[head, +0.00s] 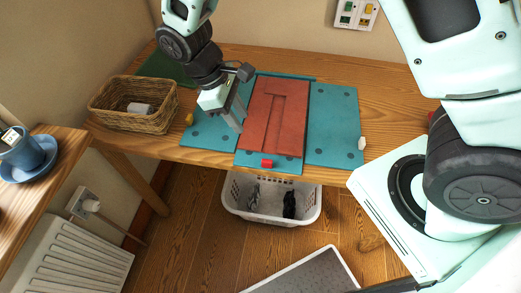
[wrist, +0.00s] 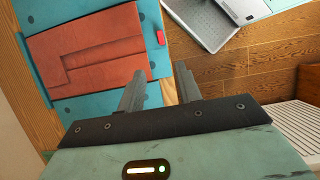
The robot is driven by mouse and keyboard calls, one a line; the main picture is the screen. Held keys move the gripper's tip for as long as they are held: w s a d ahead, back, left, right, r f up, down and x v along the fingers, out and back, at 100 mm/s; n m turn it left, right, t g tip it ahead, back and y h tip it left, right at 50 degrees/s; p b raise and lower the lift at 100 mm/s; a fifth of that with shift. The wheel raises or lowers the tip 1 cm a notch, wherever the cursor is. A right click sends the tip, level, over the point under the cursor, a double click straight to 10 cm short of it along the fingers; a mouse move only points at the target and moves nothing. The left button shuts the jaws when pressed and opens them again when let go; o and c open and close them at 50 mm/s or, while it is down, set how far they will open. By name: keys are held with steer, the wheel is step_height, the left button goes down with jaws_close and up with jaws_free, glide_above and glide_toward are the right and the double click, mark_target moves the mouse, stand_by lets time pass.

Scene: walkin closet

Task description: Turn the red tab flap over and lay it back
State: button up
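A teal folding board (head: 333,125) with several panels lies on the wooden table. A red folded cloth (head: 275,130) lies flat on its middle; it also shows in the wrist view (wrist: 100,45). A small red tab (head: 267,163) sits at the front edge of the middle panel, and it shows in the wrist view (wrist: 161,37). My gripper (head: 238,123) is above the board, left of the cloth and apart from the tab. In the wrist view its two fingers (wrist: 160,85) stand apart with nothing between them.
A wicker basket (head: 133,117) stands left of the board, with a small yellow thing (head: 189,119) between them. A small white object (head: 361,143) lies at the board's right edge. A white laundry basket (head: 271,213) stands on the floor below the table front. A white appliance (head: 375,190) is at right.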

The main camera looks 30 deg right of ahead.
mark_target(267, 161)
steer(key=p+x, duration=0.3)
steer(key=x, duration=1.4)
steer(key=shift+a+f, duration=0.1)
steer(key=shift+a, duration=0.05)
jaws_close()
